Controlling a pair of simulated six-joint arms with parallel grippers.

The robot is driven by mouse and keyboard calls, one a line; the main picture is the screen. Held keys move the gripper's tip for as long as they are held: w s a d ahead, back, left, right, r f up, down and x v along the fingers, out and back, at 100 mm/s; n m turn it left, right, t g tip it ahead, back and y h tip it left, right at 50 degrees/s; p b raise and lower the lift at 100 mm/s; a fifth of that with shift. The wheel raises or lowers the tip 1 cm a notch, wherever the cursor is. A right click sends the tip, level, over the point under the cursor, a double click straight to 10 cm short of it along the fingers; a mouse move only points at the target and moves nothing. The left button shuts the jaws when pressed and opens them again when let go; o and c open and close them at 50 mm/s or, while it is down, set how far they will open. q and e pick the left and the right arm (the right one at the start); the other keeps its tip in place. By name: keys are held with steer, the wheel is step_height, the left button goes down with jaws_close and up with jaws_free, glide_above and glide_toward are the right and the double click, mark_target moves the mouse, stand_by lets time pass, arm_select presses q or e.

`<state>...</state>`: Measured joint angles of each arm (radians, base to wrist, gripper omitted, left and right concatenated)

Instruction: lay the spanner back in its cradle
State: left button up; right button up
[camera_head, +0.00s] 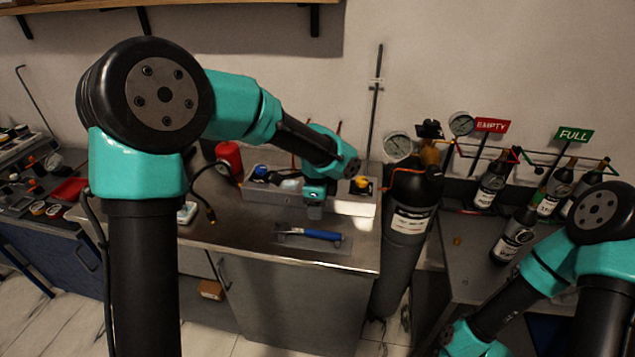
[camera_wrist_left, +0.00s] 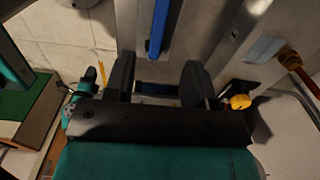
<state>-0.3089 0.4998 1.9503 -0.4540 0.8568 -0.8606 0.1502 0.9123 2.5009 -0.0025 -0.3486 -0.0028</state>
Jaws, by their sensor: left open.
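The spanner (camera_head: 322,235) has a blue handle and lies on a flat grey plate (camera_head: 312,245) near the front edge of the steel bench. I cannot tell whether this plate is the cradle. My left gripper (camera_head: 314,211) is just behind and above the spanner, pointing down and apart from it. In the left wrist view the left gripper (camera_wrist_left: 158,66) has its two black fingers spread with nothing between them. The blue handle (camera_wrist_left: 158,28) shows beyond the fingertips. My right arm comes in at the lower right, and its jaws are not visible.
A grey bin (camera_head: 345,203) with small parts stands behind the plate. A red cylinder (camera_head: 229,158) stands at the bench's back left. A black gas cylinder (camera_head: 405,235) stands right of the bench. Several dark bottles (camera_head: 515,230) stand on the right table. The bench front left is mostly clear.

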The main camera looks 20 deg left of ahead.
arm_select(q)
step_height(320, 180, up, 8)
steer(key=shift+f, duration=0.25)
